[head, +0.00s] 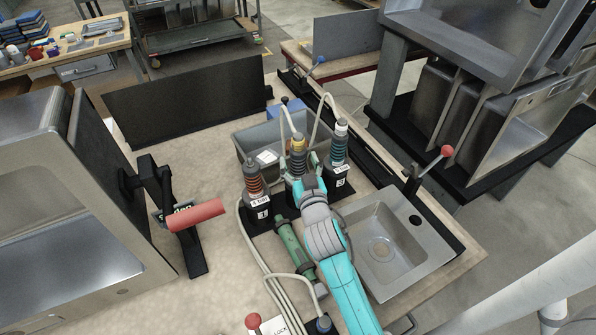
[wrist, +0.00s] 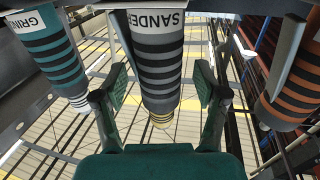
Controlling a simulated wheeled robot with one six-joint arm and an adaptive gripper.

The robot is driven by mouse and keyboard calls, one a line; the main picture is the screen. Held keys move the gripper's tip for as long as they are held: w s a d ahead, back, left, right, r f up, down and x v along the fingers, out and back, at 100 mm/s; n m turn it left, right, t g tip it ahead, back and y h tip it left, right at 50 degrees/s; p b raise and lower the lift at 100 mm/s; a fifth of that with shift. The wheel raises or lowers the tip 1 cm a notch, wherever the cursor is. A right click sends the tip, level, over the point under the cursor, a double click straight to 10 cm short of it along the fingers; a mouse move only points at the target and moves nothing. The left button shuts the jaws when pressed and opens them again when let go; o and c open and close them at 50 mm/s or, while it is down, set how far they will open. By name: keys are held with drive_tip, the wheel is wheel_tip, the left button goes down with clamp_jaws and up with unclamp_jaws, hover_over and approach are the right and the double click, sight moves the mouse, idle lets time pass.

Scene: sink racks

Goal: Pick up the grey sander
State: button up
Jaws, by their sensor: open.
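The grey sander (wrist: 158,62) has black stripes, a white SANDER label and a yellow ring at its end. In the wrist view it is in the middle, between the two green fingers of my gripper (wrist: 160,86). The fingers are spread, with a visible gap on each side of the sander. In the head view its yellow-topped upper part (head: 298,146) shows upright between two other tools. There my gripper (head: 300,172) is just in front of it, and my arm hides its lower part.
A teal striped tool (head: 338,148) stands close on the right and an orange striped one (head: 254,182) on the left. Hoses run from the tools. A grey sink (head: 384,240) lies to the right. A green tool (head: 290,246) lies beside my arm.

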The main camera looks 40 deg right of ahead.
sight(298, 135)
drive_tip(key=shift+w+d, duration=0.3)
drive_tip(key=shift+w, duration=0.25)
drive_tip(key=shift+r, duration=0.1)
clamp_jaws()
drive_tip(key=shift+r, duration=0.1)
wheel_tip(298, 135, up, 10)
drive_tip(key=shift+f, duration=0.1)
idle(0.5)
drive_tip(key=shift+a, duration=0.1)
